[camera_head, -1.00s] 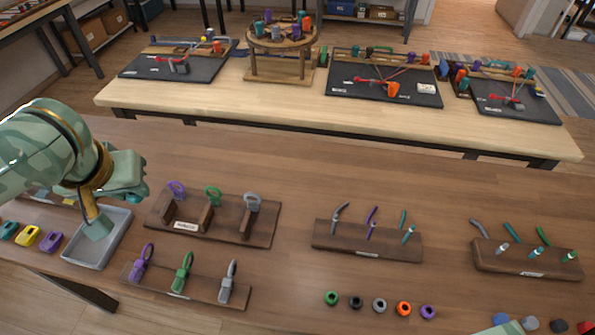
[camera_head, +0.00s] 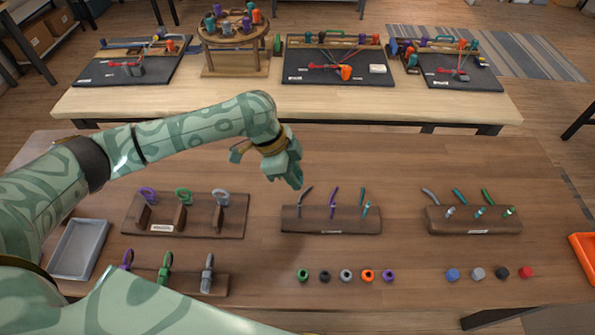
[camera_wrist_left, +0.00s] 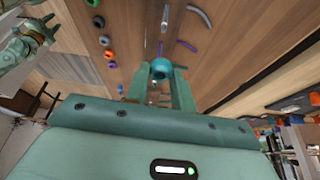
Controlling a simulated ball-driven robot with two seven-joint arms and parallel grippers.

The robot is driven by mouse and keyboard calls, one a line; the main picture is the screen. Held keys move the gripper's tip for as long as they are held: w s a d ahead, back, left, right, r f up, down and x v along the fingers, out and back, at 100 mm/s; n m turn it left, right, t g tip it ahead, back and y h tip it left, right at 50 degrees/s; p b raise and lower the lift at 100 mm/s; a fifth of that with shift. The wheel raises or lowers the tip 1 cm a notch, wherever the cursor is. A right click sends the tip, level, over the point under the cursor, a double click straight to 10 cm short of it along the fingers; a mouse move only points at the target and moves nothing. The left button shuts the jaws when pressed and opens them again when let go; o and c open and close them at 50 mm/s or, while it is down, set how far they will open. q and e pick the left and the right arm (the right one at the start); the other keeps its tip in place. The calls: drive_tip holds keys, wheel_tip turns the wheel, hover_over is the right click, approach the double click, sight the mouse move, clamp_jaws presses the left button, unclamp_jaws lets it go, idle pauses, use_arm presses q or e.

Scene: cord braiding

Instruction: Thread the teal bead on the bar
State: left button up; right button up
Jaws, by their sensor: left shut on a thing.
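My left gripper (camera_head: 293,182) hangs above the table, just behind and left of the middle wooden stand (camera_head: 332,226). In the left wrist view, its fingers (camera_wrist_left: 160,88) are shut on the teal bead (camera_wrist_left: 159,69), a small ball at their tips. The stand carries a grey, a purple and a teal rod (camera_head: 365,209), with short pieces before them. I cannot tell which is the bar. In the left wrist view, a pale thin rod (camera_wrist_left: 164,18) lies ahead of the bead, apart from it. A green part at that view's left edge may be my right arm; its jaws are unclear.
A row of coloured rings (camera_head: 346,275) lies in front of the stand. A similar stand (camera_head: 474,221) is at right. Looped tools stand on a board (camera_head: 190,223) at left, beside a grey tray (camera_head: 79,249). The table behind the stands is clear.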

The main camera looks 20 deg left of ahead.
use_arm(q)
wheel_tip(320, 180, down, 8)
drive_tip(key=m+b, duration=0.2)
drive_tip(key=b, duration=0.3)
drive_tip(key=shift+d+g, duration=0.25)
drive_tip(key=shift+g, duration=0.15)
idle(0.3)
drive_tip(key=o, duration=0.3)
drive_tip(key=c, duration=0.4)
drive_tip(key=shift+o, duration=0.2)
drive_tip(key=shift+f+b, duration=0.65)
drive_tip(key=shift+f, duration=0.45)
